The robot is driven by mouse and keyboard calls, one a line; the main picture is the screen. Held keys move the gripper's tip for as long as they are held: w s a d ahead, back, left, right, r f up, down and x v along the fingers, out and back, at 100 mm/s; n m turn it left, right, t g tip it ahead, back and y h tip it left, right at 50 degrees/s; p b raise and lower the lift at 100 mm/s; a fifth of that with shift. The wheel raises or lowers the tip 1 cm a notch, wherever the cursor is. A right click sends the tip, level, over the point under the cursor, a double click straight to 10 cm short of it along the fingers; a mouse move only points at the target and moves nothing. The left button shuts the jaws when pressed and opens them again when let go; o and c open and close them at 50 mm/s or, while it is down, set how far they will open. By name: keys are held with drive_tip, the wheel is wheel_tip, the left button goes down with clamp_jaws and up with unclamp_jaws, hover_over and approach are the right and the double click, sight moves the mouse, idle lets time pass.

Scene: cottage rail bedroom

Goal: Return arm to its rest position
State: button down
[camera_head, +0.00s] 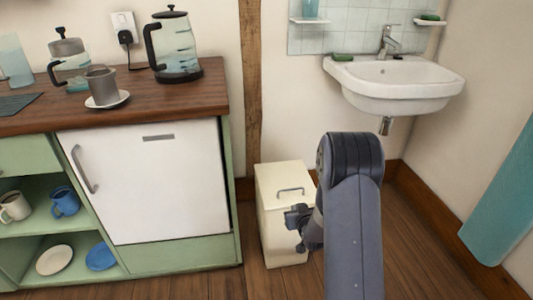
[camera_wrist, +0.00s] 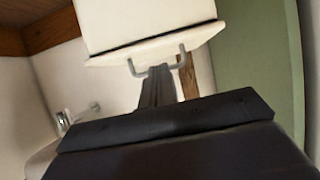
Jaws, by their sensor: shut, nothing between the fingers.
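My arm reaches forward and down from the bottom of the head view, beside a cream bin (camera_head: 270,225) on the floor. My gripper (camera_head: 293,217) is at the bin's right front side, below lid height. It shows small and dark there, partly hidden by my own arm. In the wrist view my gripper's fingers (camera_wrist: 158,80) are together with nothing between them. They point toward the bin's lid (camera_wrist: 100,60) and overlap its grey handle (camera_wrist: 134,68) in the picture. I cannot tell whether they touch the bin. The lid looks closed.
A green cabinet (camera_head: 180,252) with a white door (camera_head: 150,190) stands left of the bin. Its wooden counter (camera_head: 205,93) holds a kettle (camera_head: 176,50) and a cup on a saucer (camera_head: 107,102). A sink (camera_head: 395,88) hangs behind my arm. A teal towel (camera_head: 505,200) hangs right; floor between is clear.

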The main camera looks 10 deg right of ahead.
wheel_tip(320, 180, up, 5)
drive_tip(key=b, duration=0.1)
hover_over(289, 202)
drive_tip(key=shift+s+f, duration=0.15)
drive_tip(key=shift+s, duration=0.05)
drive_tip(key=shift+w+d+f, duration=0.1)
drive_tip(key=shift+w+f, duration=0.15)
wheel_tip(289, 202, down, 2)
drive_tip(key=shift+w+f+b, duration=0.1)
drive_tip(key=shift+f+b, duration=0.1)
drive_tip(key=shift+b, duration=0.25)
drive_tip(key=shift+f, duration=0.45)
